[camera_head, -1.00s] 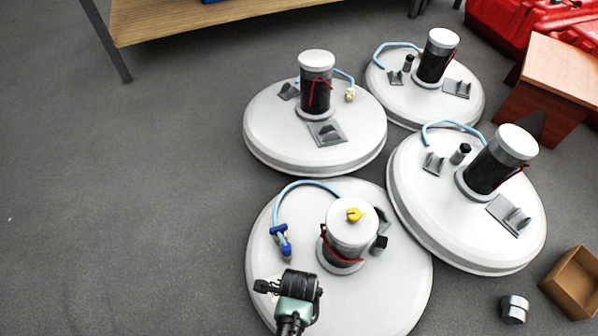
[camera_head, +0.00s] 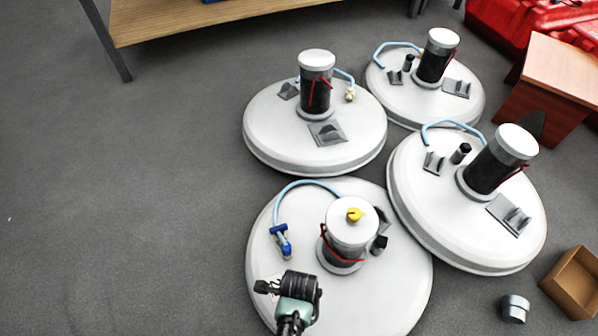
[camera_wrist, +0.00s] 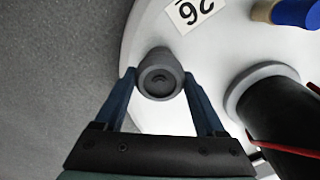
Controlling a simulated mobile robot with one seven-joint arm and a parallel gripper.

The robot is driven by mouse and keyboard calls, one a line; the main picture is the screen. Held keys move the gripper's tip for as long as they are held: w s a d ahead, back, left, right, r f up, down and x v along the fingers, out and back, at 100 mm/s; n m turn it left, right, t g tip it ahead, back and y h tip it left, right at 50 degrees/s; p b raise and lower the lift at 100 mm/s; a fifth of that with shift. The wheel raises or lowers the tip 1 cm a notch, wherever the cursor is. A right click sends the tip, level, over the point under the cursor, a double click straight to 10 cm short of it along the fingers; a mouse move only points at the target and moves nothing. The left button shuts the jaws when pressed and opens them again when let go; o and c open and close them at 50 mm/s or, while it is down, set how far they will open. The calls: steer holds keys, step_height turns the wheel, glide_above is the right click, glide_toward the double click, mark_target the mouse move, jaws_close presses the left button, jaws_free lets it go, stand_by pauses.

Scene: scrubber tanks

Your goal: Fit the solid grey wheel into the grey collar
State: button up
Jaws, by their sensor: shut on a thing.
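A grey round piece (camera_wrist: 160,76), taken to be the solid grey wheel, sits between the two blue fingers of my gripper (camera_wrist: 158,82) in the wrist view. Its end face shows a rim and a darker recessed middle. My gripper is shut on it, above the edge of the front white tank (camera_head: 400,290). In the head view my wrist (camera_head: 297,290) hides the piece. A grey ring (camera_wrist: 250,84) surrounds the foot of the black column at right in the wrist view. I cannot tell for sure which part is the grey collar.
A number label (camera_wrist: 190,12) and a blue-handled fitting (camera_wrist: 292,12) lie just beyond the piece. The front tank's capped column (camera_head: 340,255) stands close by on the right. Other white tanks crowd behind. A grey cylinder (camera_head: 515,308) and a box (camera_head: 574,283) are at lower right. Floor at left is clear.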

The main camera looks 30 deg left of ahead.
steer(key=shift+f+b, duration=0.35)
steer(key=shift+f, duration=0.4)
stand_by(0.6)
steer(key=o, duration=1.4)
steer(key=shift+c, duration=0.2)
steer(key=shift+r, duration=0.1)
step_height(320, 180, up, 7)
steer(key=p, duration=0.8)
